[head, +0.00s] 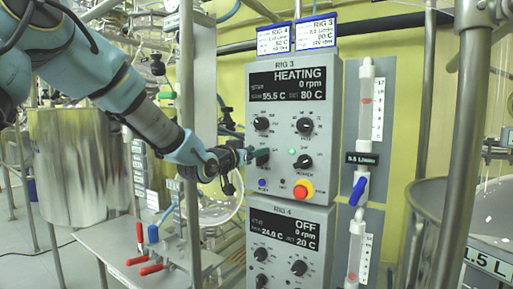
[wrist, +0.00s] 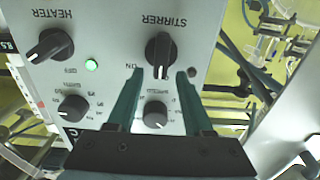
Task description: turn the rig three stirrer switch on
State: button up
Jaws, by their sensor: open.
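The rig three control box (head: 292,75) stands ahead; its display reads HEATING, 0 rpm, 55.5 C and set 80 C. The stirrer switch (wrist: 158,48) is a black knob on the grey panel, upside down in the wrist view. Its narrow grip bar points down in that view, beside the ON label. My gripper (wrist: 159,76) is open, with a fingertip on each side of the bar's lower end; I cannot tell whether they touch it. In the head view, my gripper (head: 254,156) reaches the panel from the left and mostly hides the switch.
The heater knob (wrist: 50,46) sits beside the stirrer switch, with a lit green lamp (wrist: 91,65) near it. A red emergency button (head: 303,189) is below. The rig four box (head: 290,240) reads OFF. A flowmeter with a blue valve (head: 358,190) stands at right.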

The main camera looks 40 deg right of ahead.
jog(key=shift+d, duration=0.3)
jog(key=c, duration=0.7)
jog(key=shift+f, duration=0.1)
grip_shut()
